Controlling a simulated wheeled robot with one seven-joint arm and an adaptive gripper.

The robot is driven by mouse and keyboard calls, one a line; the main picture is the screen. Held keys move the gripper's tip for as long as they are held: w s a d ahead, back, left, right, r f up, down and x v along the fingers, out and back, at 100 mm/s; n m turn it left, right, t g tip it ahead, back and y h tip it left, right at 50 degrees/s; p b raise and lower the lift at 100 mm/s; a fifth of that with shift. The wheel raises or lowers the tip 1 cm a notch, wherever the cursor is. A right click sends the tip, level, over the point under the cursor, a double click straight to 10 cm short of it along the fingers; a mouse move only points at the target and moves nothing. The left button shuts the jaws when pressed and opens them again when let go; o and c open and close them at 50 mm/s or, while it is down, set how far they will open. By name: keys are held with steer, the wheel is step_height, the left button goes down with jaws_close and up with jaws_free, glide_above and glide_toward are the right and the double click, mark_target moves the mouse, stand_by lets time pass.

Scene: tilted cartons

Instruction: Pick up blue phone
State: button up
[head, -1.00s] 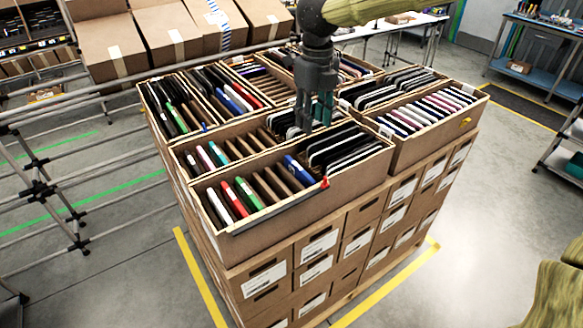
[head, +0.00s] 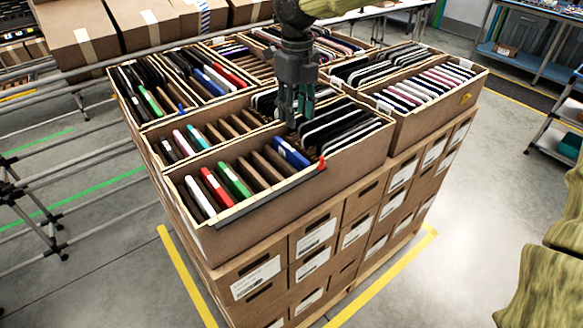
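A blue phone (head: 291,152) stands on edge, tilted, in the front carton (head: 285,195). It sits between brown dividers on its left and a row of black and white phones (head: 335,128) on its right. My gripper (head: 293,122) points down from the top of the head view, just above and behind the blue phone, and appears apart from it. The gap between its dark fingers is too small to read, and I see nothing held. More blue phones (head: 207,82) stand in the back left carton.
The front carton also holds white, red and green phones (head: 233,180) at its left. Carton walls and neighbouring cartons (head: 420,125) of upright phones surround the gripper closely. Stacked closed cartons (head: 312,240) lie beneath. Open floor (head: 470,250) is at the right.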

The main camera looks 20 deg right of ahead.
steer(key=p, duration=0.1)
glide_above(291, 149)
steer(key=f, duration=0.4)
steer(key=d+f, duration=0.1)
steer(key=f, duration=0.1)
steer(key=shift+s, duration=0.35)
steer(key=shift+w+a+f+p, duration=0.15)
steer(key=shift+f+p, duration=0.25)
steer(key=shift+f, duration=0.35)
steer(key=shift+w+a+f+p, duration=0.1)
steer(key=shift+a+f+p, duration=0.2)
steer(key=shift+f, duration=0.4)
steer(key=shift+w+a+f+p, duration=0.15)
steer(key=shift+f+p, duration=0.3)
steer(key=shift+f, duration=0.3)
steer(key=shift+d+f, duration=0.2)
steer(key=shift+f, duration=0.35)
jaws_close()
